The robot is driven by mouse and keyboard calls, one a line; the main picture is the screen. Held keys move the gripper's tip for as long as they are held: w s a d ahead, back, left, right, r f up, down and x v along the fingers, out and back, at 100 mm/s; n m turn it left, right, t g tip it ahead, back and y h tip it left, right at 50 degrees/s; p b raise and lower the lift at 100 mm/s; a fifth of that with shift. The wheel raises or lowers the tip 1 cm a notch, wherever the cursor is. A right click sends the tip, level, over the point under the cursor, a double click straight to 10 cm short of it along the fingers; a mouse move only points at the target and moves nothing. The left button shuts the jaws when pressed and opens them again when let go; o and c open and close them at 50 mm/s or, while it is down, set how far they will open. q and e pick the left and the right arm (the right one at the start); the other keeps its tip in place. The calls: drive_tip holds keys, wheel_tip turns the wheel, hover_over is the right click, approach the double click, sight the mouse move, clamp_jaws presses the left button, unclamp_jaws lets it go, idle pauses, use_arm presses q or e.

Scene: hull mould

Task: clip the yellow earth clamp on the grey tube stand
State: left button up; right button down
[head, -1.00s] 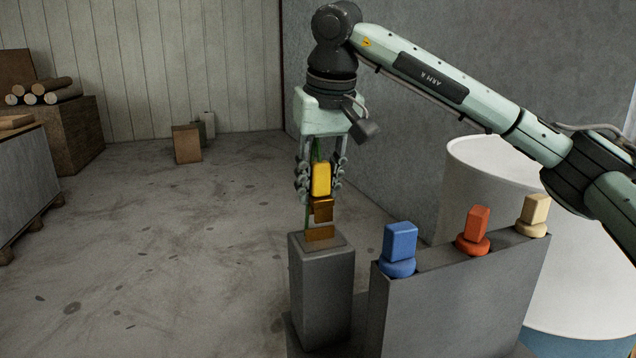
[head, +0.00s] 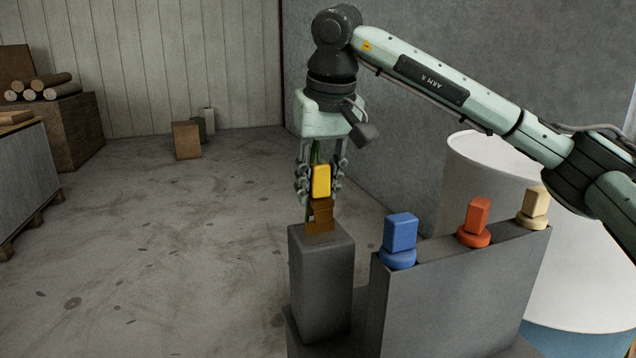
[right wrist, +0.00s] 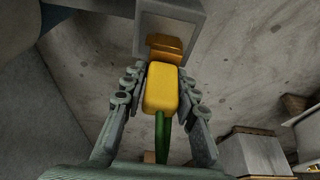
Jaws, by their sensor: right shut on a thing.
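The yellow clamp (head: 321,181) is upright in my right gripper (head: 321,185), which is shut on it. Its copper-brown jaws (head: 320,212) point down at the top of the grey stand (head: 321,285). They meet or overlap a copper-brown tab on the stand top; I cannot tell whether they grip it. In the right wrist view the yellow body (right wrist: 160,88) sits between the fingers (right wrist: 160,95), with a green cable (right wrist: 161,135) behind it. The stand top (right wrist: 170,22) lies just beyond the brown jaws. My left gripper is not in view.
A grey ledge (head: 450,290) close right of the stand carries a blue (head: 400,235), an orange (head: 475,220) and a cream piece (head: 534,206). A white drum (head: 585,270) stands behind it. The floor left of the stand is clear.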

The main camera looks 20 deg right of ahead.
drive_tip(key=shift+f+b, duration=0.55)
drive_tip(key=shift+f, duration=0.5)
drive_tip(key=shift+f, duration=0.1)
drive_tip(key=c, duration=1.1)
unclamp_jaws()
drive_tip(key=v, duration=1.2)
